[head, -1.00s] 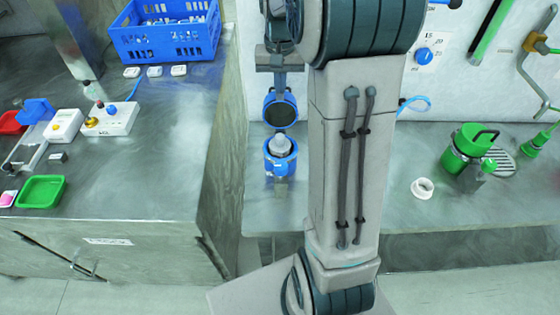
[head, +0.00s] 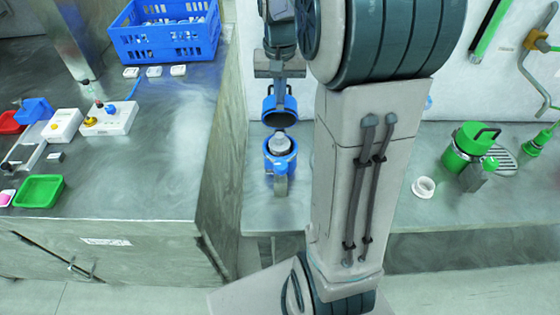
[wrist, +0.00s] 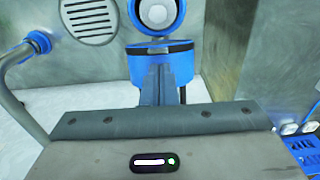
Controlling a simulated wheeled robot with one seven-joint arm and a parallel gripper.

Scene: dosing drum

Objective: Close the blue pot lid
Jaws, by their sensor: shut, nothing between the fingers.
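The blue pot (head: 281,163) stands on the bench with a pale, rounded item in its mouth. Its blue lid (head: 268,108) is raised above and behind the mouth, tilted open with the dark underside showing. In the wrist view the lid (wrist: 180,64) is seen nearly edge-on, with the pot (wrist: 177,27) beyond it. My gripper (head: 280,101) is shut and empty, pointing down at the lid's back. In the wrist view its fingertips (wrist: 160,76) are right at the lid; whether they touch it I cannot tell. The lid's hinge is not clear.
My arm crosses the middle of the head view and hides part of the bench. A green pot (head: 467,150) and a white ring (head: 424,189) stand to the right. A blue crate (head: 166,42) and a green tray (head: 39,191) are on the left counter.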

